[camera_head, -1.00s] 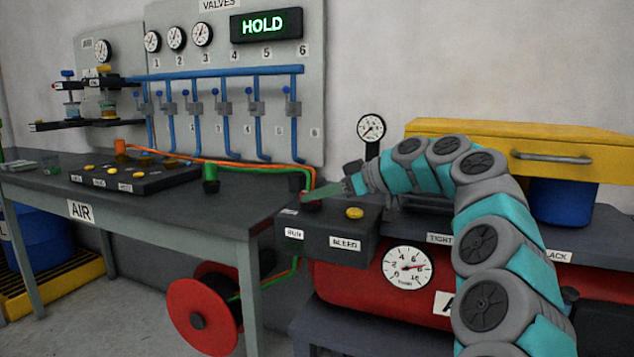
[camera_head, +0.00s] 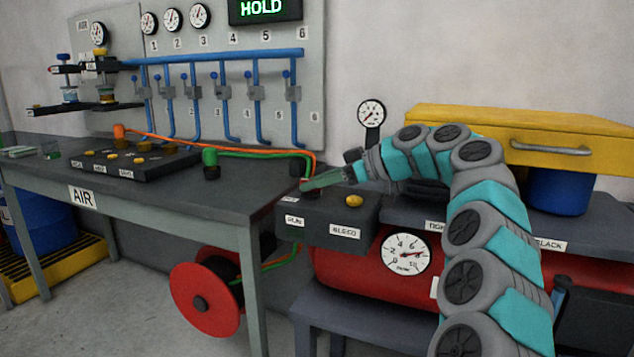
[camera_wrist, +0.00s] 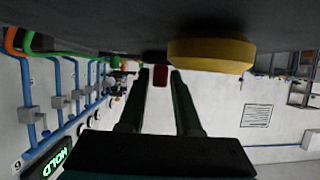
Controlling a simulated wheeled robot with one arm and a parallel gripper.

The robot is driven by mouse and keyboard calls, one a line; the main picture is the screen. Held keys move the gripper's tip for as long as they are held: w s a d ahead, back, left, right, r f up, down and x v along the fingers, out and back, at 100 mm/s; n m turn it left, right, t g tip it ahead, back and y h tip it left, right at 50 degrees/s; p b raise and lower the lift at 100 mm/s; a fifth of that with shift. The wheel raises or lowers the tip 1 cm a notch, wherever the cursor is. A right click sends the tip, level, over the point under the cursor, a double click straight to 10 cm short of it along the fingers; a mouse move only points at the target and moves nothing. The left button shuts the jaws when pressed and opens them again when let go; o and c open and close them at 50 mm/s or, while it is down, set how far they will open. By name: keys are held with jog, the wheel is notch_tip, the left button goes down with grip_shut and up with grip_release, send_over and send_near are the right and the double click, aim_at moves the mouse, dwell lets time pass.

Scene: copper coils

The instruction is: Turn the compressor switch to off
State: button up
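The compressor's dark control box (camera_head: 327,215) sits above the red tank, with a RUN label at its left and a BLEED label at its right. A red switch piece (camera_wrist: 160,77) shows between the fingertips in the wrist view; in the head view it is mostly hidden by the fingers. My gripper (camera_head: 304,187) reaches left over the RUN side of the box. In the wrist view my gripper (camera_wrist: 160,75) is open, its green fingers on either side of the red piece. I cannot tell whether they touch it.
A yellow bleed knob (camera_head: 354,200) stands close to my fingers; it looms large in the wrist view (camera_wrist: 212,55). A dial gauge (camera_head: 371,114) stands behind the box. Orange and green hoses (camera_head: 262,155) run just left of it. A yellow drawer unit (camera_head: 530,150) is at right.

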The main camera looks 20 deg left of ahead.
jog(key=shift+o, duration=1.1)
jog(key=shift+d+r, duration=0.1)
jog(key=shift+d, duration=0.05)
jog(key=v, duration=0.7)
jog(key=shift+d+r, duration=0.1)
jog(key=shift+d, duration=0.2)
jog(key=shift+o, duration=0.2)
